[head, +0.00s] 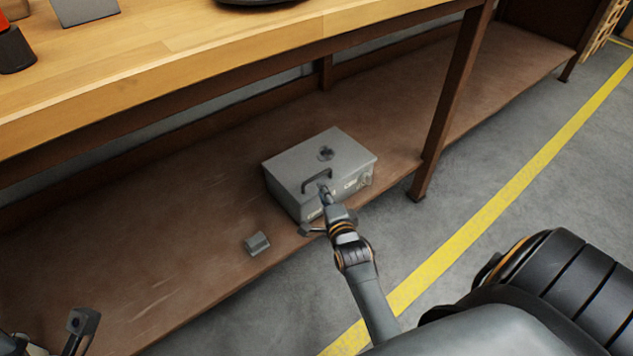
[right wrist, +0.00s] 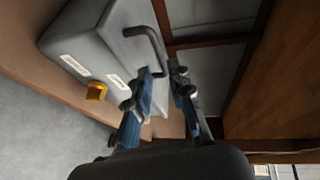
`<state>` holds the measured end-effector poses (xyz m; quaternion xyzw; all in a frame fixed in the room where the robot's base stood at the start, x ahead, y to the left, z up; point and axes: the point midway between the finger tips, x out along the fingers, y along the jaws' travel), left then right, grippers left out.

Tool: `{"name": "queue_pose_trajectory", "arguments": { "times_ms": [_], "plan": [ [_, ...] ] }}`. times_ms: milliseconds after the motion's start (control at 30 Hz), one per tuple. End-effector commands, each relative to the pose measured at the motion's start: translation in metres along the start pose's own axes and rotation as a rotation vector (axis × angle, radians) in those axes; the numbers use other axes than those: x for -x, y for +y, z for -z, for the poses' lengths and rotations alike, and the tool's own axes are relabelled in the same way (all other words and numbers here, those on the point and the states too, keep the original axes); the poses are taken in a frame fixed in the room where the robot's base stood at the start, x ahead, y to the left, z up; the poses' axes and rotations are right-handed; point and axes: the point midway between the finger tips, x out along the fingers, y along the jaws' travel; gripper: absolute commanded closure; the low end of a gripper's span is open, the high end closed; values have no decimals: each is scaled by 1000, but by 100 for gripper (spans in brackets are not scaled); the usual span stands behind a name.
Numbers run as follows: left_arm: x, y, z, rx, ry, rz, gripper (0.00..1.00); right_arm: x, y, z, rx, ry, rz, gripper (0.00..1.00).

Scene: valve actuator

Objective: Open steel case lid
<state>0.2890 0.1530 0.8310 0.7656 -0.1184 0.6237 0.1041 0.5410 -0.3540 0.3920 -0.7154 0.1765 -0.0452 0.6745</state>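The grey steel case (head: 318,160) sits on the brown lower shelf under the bench, its lid down. A dark handle (head: 317,178) is on the lid near the front edge. In the right wrist view the case (right wrist: 88,45) is at the upper left, and its bent handle (right wrist: 147,36) reaches down to the fingertips. My right gripper (head: 325,192) is at the front of the lid by the handle; its fingers (right wrist: 167,75) are apart. I cannot tell whether they touch the handle. My left gripper (head: 80,322), partly cut off at the lower left, has a finger spread out, empty.
A small grey block (head: 257,243) lies on the shelf (head: 160,240) left of the case. A bench leg (head: 452,105) stands to the right of the case. An orange latch-like part (right wrist: 96,91) is on the case front.

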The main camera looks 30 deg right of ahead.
Motion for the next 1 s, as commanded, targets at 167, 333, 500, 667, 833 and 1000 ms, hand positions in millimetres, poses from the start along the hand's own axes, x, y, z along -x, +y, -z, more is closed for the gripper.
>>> {"name": "queue_pose_trajectory", "arguments": {
  "times_ms": [167, 333, 500, 667, 833, 1000],
  "plan": [
    [13, 0, -5, -3, 19, -7, 49, -40, 4, 0, 2, 0, 2, 79],
    [7, 0, -8, -7, 50, -21, 49, -65, 3, 0, 2, -1, 1, 79],
    [3, 0, -8, -10, 66, -28, 49, -77, 2, 0, 1, -1, -1, 79],
    [1, 0, -9, -10, 68, -30, 49, -78, 1, 0, 1, -1, -2, 79],
    [1, 0, -9, -10, 68, -30, 49, -78, 1, 0, 1, -1, -2, 84],
    [1, 0, -8, -10, 68, -30, 49, -78, 1, 0, 1, -1, -2, 100]
  ]
}}
